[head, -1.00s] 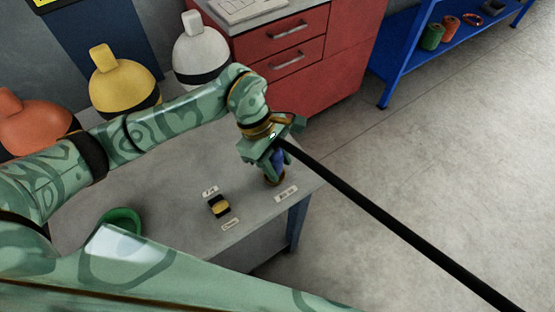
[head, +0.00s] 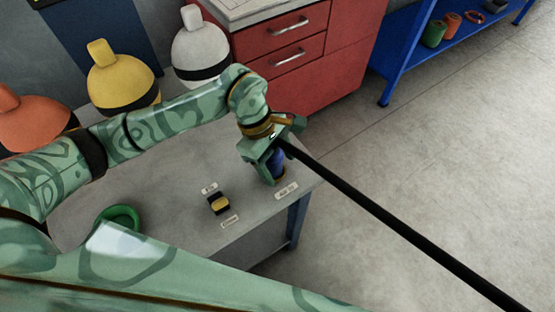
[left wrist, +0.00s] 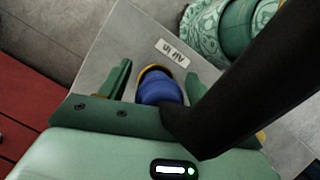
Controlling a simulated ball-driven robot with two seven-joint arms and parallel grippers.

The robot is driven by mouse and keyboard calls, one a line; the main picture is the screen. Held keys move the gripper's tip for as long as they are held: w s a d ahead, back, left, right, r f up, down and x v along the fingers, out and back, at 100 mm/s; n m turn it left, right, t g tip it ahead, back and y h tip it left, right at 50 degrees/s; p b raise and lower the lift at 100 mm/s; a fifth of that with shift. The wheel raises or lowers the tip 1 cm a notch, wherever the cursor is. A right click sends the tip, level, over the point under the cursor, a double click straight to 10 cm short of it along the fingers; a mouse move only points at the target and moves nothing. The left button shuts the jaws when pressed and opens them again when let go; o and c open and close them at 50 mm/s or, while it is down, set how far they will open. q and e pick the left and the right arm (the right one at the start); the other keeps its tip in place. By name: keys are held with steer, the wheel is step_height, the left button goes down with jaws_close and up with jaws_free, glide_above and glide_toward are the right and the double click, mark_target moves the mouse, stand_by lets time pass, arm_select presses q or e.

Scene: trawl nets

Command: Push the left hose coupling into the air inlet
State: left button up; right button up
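The left hose coupling (head: 278,163) is blue and stands near the right corner of the grey table, over the AIR IN label (head: 286,191). It also shows in the left wrist view (left wrist: 160,90), with the brass-coloured ring of the air inlet (left wrist: 154,70) at its far end. How deep it sits is hidden. The black hose (head: 390,225) runs from it down to the right. My left gripper (head: 270,168) is around the coupling; in the left wrist view its fingers (left wrist: 158,76) stand either side, with table showing between finger and coupling. My right gripper is out of view.
A black and yellow fitting (head: 218,204) between two labels and a green ring (head: 122,216) are on the table (head: 165,195). Orange (head: 30,120), yellow (head: 120,75) and white (head: 200,50) floats stand behind. A red cabinet (head: 345,50) and blue shelf (head: 395,55) are beyond; the floor is clear.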

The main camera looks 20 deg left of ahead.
arm_select(q)
steer(key=p+v, duration=0.3)
steer(key=v, duration=1.3)
steer(key=shift+a+r, duration=0.1)
